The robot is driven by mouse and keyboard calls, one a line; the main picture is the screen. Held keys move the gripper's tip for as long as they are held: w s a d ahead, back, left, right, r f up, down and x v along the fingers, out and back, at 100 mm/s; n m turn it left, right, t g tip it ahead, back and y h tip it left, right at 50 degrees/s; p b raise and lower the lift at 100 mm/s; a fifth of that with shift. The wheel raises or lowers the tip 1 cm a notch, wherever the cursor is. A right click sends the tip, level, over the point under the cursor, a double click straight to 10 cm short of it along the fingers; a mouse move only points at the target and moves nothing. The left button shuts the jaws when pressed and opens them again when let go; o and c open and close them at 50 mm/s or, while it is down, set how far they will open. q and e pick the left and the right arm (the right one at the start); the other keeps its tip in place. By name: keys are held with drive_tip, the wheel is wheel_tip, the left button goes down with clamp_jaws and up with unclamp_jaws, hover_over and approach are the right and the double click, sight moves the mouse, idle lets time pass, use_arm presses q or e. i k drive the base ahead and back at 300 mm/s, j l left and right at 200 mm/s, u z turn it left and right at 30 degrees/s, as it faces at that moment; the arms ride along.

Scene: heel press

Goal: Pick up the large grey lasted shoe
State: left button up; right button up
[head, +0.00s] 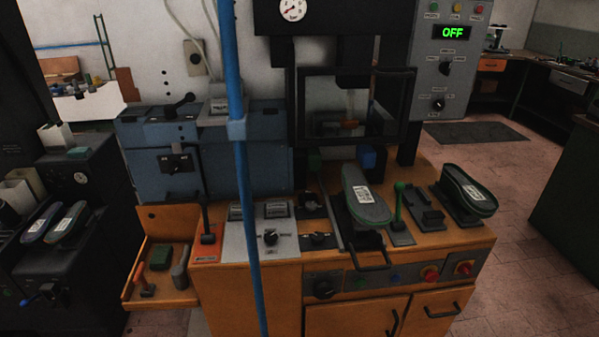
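Two dark grey lasted shoes with green edging show on the orange bench, each with a white printed label on the upturned sole. One grey shoe (363,195) lies at the middle, in front of the press frame. The other grey shoe (468,189) sits on a dark stand at the bench's right end. Two smaller-looking shoes, a left one (40,222) and a right one (68,222), lie on the black machine at the far left. I cannot tell for certain which is the large one. Neither gripper is in view.
A blue vertical pole (246,200) crosses the view in front of the orange bench (225,280). A green-knobbed lever (399,205) stands between the two grey shoes. A side tray (185,295) holds tools. A control box (447,60) reads OFF. Floor is clear at right.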

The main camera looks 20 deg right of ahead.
sight(371, 211)
drive_tip(key=z, duration=1.45)
